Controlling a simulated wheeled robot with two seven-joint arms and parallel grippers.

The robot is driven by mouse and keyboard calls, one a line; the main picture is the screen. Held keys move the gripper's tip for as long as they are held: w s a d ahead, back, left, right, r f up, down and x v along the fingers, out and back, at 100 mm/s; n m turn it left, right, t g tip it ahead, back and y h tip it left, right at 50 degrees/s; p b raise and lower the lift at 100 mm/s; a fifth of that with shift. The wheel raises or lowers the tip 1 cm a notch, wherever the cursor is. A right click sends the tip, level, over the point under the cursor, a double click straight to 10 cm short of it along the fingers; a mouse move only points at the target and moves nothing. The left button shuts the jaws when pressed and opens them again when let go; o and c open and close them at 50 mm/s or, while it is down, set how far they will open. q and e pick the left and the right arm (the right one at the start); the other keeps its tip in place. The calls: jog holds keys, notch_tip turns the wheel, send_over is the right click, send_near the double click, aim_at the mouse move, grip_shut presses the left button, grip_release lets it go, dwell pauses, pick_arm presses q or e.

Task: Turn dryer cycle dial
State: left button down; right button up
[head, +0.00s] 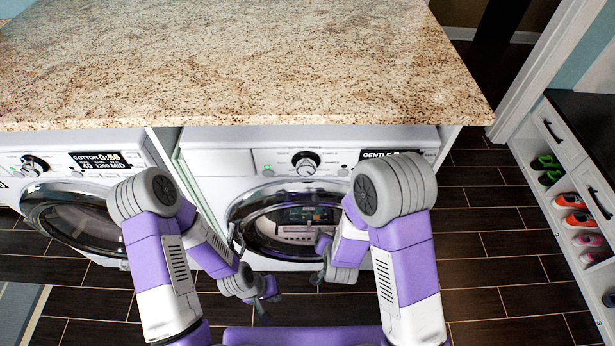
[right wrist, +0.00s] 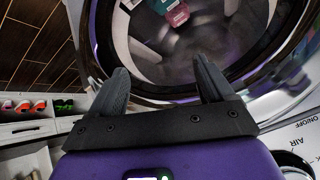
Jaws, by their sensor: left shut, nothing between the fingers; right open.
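The dial (head: 306,163) is a round dark-and-silver knob on the white front panel of the machine straight ahead (head: 215,162). Part of a dial (right wrist: 293,165) also shows at the lower right of the right wrist view, beside the printed word AIR. My right gripper (right wrist: 163,78) is open and empty in front of the round glass door (right wrist: 190,95), apart from the dial. My left gripper (head: 263,303) is shut and empty, low in front of the machine, well below the dial.
A granite counter (head: 240,60) overhangs the machines. A second front-loader (head: 85,160) with a COTTON display stands at left. A shoe shelf (head: 560,170) with several bright shoes is at right. Dark tiled floor (head: 490,240) is clear between.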

jog(key=w+a+r+m+t+b, duration=0.1)
jog(key=w+a+r+t, duration=0.15)
jog(key=r, duration=0.25)
jog(key=w+a+r+m+t+b, duration=0.1)
jog(key=a+r+t, duration=0.1)
jog(key=r+t, duration=0.3)
jog(key=m+t+h, duration=0.1)
jog(key=t, duration=0.1)
send_near(306, 171)
jog(key=w, duration=0.5)
jog(key=w+b, duration=0.1)
jog(key=w, duration=0.3)
jog(key=shift+d, duration=0.25)
jog(key=c, duration=1)
jog(key=shift+c, duration=0.2)
